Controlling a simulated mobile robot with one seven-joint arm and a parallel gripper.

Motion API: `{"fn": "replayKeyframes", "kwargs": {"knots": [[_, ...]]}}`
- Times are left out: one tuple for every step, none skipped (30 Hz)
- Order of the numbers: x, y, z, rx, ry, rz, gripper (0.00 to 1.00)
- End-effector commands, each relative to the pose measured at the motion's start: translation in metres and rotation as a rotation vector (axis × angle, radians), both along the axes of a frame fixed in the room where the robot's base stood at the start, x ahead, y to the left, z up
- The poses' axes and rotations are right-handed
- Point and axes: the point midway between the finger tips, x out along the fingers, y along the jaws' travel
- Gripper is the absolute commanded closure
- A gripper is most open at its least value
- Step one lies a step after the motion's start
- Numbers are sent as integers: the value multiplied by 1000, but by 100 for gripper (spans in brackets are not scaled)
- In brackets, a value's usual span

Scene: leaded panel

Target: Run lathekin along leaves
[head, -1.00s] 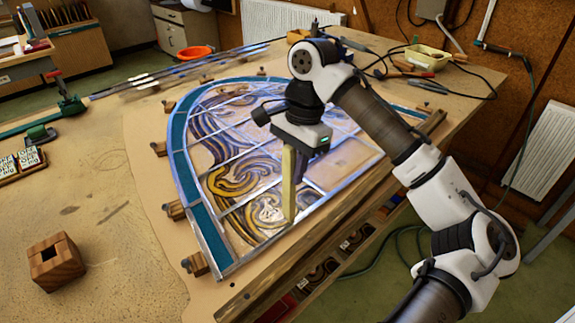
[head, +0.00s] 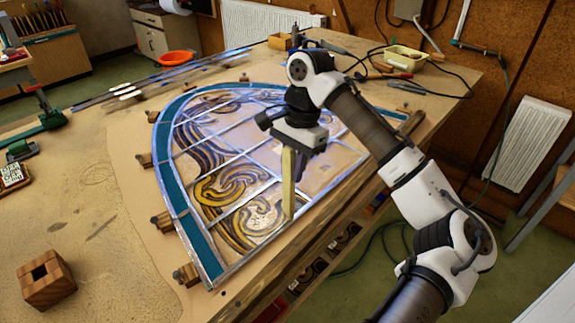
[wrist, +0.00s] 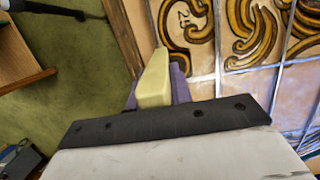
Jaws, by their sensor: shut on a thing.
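My gripper (head: 291,152) is shut on the lathekin (head: 288,185), a flat pale yellow stick that points down, nearly upright, over the leaded panel. The lathekin also shows in the wrist view (wrist: 155,80), between purplish finger pads (wrist: 180,85). In the head view its lower tip appears at the panel's lower right part, near a lead line; whether it touches cannot be told. The leaded panel (head: 192,222) lies flat on the bench, arched, with a teal border, silvery lead strips and painted brown and yellow scrolls. My arm hides part of its right side.
Small wooden blocks (head: 186,275) stand around the panel's edge. A wooden block with a square hole (head: 46,280) stands at the front left. Lead strips (head: 150,85) lie behind. Cables, tools and a cream tray (head: 405,58) occupy the back right. Bare bench lies left of the panel.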

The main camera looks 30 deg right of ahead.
Motion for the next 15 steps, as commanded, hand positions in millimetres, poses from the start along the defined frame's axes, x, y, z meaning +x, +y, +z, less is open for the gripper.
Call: {"fn": "replayKeyframes", "kwargs": {"knots": [[1,-3,1,0,3,-3,100],[1,-5,1,1,3,-3,100],[2,-6,1,1,3,-2,100],[2,-7,0,1,3,-1,100],[2,-8,0,0,2,-1,100],[3,-8,0,0,2,-1,100],[3,-9,0,0,2,-1,100],[3,-10,0,0,3,-2,100],[4,-11,1,0,2,-2,100],[4,-12,1,0,2,-3,100],[5,-14,1,0,2,-3,100],[6,-16,2,1,2,-2,100],[6,-18,2,1,2,-2,100],[7,-20,2,1,2,-2,100],[8,-22,2,0,2,-3,100]]}}
